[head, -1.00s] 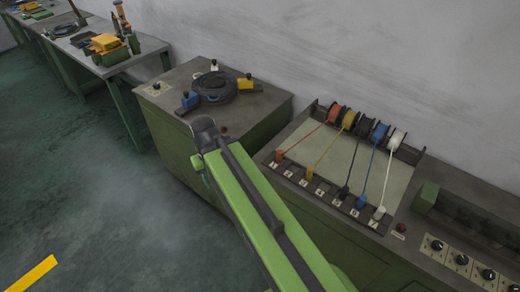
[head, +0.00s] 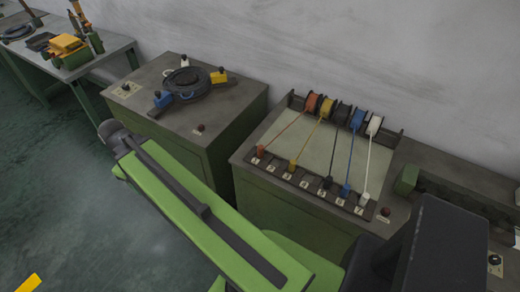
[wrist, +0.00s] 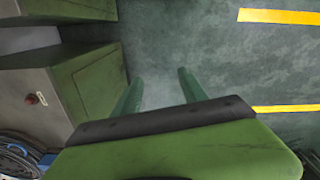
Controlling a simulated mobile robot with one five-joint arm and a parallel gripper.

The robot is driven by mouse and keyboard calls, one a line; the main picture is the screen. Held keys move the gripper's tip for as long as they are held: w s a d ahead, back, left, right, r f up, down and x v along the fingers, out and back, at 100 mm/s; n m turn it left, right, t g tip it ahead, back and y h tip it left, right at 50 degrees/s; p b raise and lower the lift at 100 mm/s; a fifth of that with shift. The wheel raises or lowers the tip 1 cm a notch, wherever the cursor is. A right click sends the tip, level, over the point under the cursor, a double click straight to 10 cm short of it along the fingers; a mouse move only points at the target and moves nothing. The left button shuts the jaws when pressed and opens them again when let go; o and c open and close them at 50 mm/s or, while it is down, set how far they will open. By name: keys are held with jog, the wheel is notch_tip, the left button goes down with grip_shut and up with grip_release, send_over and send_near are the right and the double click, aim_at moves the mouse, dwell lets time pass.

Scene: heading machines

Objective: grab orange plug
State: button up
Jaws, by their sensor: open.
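The orange plug (head: 261,151) stands at the left end of a dark numbered strip on the green machine. Its orange cable (head: 284,134) runs up to the orange spool (head: 312,102) at the back. My gripper (wrist: 160,88) shows in the wrist view as two green fingers, spread apart with nothing between them. It hangs over bare floor beside green machine cabinets, away from the plug. The plug is not visible in the wrist view, and my fingertips cannot be made out in the head view.
A yellow plug (head: 293,164), a black plug (head: 326,182), a blue plug (head: 345,190) and a white plug (head: 363,198) share the strip. A neighbouring cabinet (head: 200,130) carries a black round fixture (head: 187,83). The floor (head: 60,190) at left is clear.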

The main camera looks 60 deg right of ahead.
jog(key=s+d+r+n+p, duration=0.2)
jog(key=d, duration=0.7)
jog(key=s+d+r+n+p, duration=0.1)
jog(key=s+d+r, duration=0.1)
jog(key=d, duration=0.7)
notch_tip(320, 180, up, 4)
jog(key=r+n+p, duration=0.1)
jog(key=n+p, duration=0.3)
jog(key=n, duration=0.3)
send_over(261, 147)
notch_tip(261, 147, down, 18)
jog(key=b, duration=1.7)
jog(key=shift+f+b, duration=0.2)
jog(key=shift+b, duration=0.2)
jog(key=shift+r, duration=0.15)
jog(key=shift+c, duration=0.2)
grip_shut()
